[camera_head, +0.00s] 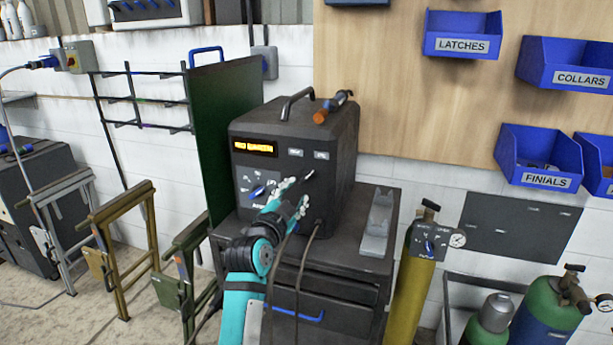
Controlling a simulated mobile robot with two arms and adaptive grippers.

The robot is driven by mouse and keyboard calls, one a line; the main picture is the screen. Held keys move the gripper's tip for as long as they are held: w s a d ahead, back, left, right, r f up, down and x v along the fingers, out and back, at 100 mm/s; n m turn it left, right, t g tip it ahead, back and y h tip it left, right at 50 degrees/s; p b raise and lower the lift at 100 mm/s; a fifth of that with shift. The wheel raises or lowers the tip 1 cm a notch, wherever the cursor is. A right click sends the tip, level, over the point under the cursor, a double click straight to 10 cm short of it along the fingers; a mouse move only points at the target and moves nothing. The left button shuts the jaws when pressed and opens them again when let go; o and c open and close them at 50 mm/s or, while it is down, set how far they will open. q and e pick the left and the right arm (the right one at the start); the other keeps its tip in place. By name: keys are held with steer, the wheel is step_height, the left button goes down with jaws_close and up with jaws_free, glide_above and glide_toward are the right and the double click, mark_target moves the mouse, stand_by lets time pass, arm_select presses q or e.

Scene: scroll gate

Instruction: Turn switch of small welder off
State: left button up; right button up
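A dark grey boxy welder (285,135) stands on a dark cabinet in the middle, with a lit orange display (255,147) at its upper left front. My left gripper (296,192) is in front of the welder, just right of the knob. Its two pale fingers look spread apart with nothing seen between them. It hides part of the lower front. I cannot tell whether it touches the welder. A small dark lever (309,174) shows just beyond the fingers. My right gripper is out of view.
A dark green screen (225,130) stands close left of the welder. Cables hang down its front. A yellow gas cylinder (410,285) stands to the right. Metal stands (125,245) and another dark machine (38,195) are at left. Blue bins (540,160) hang on the right wall.

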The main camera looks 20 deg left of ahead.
mark_target(306, 178)
arm_select(q)
steer(key=w+p, duration=0.1)
steer(key=w, duration=0.7)
steer(key=shift+w+d, duration=0.1)
steer(key=shift+w, duration=0.3)
jaws_close()
